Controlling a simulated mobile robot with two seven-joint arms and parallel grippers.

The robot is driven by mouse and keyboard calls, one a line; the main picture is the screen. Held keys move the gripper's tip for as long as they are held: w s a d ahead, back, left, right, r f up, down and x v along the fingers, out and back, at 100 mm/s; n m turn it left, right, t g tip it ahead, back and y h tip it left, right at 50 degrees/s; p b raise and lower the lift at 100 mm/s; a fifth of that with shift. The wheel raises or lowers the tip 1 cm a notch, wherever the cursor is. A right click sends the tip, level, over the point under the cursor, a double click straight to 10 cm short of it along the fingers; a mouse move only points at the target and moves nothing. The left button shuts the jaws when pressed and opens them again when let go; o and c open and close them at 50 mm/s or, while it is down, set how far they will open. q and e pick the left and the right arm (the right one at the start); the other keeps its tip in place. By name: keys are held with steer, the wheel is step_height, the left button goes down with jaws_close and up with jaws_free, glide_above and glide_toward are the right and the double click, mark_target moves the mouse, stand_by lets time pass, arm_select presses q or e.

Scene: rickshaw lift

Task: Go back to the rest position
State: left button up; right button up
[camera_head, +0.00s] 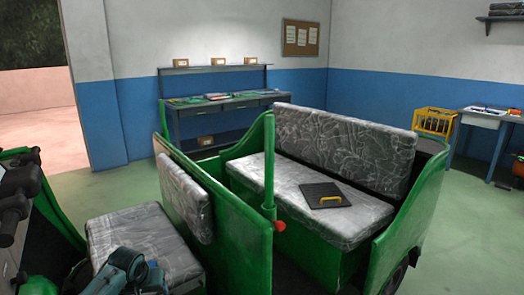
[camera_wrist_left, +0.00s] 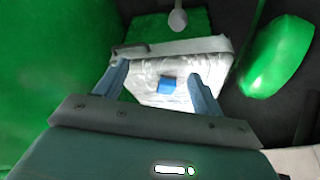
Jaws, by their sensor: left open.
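My left gripper (camera_wrist_left: 157,75) is open, its two pale blue fingers apart in the left wrist view. Beyond them lie a pale wrinkled surface and a small blue patch (camera_wrist_left: 167,84); I see nothing clearly gripped. In the head view, a teal part (camera_head: 125,272), apparently of my left arm, is low at the left by the front seat (camera_head: 150,238); its fingertips cannot be made out. My right gripper is not in view. The green rickshaw (camera_head: 232,238) fills the middle, with a grey rear seat (camera_head: 295,208).
A black panel with a yellow handle (camera_head: 315,196) lies on the rear seat. A workbench (camera_head: 220,103) and yellow crate (camera_head: 434,122) stand behind. Green floor is clear at the right.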

arm_select(q)
steer(key=s+d+f+m+t+h, duration=0.2)
steer(key=s+d+f+m+h, duration=0.15)
steer(key=s+d+f, duration=0.85)
steer(key=s+d+r+m+t, duration=0.1)
steer(key=s+d+r+t, duration=0.1)
steer(key=s, duration=0.7)
steer(key=s+d+r+m+t, duration=0.1)
steer(key=s+d+r+t, duration=0.1)
steer(key=s+r, duration=0.3)
steer(key=s+h, duration=0.1)
steer(key=s, duration=0.2)
steer(key=shift+s, duration=0.4)
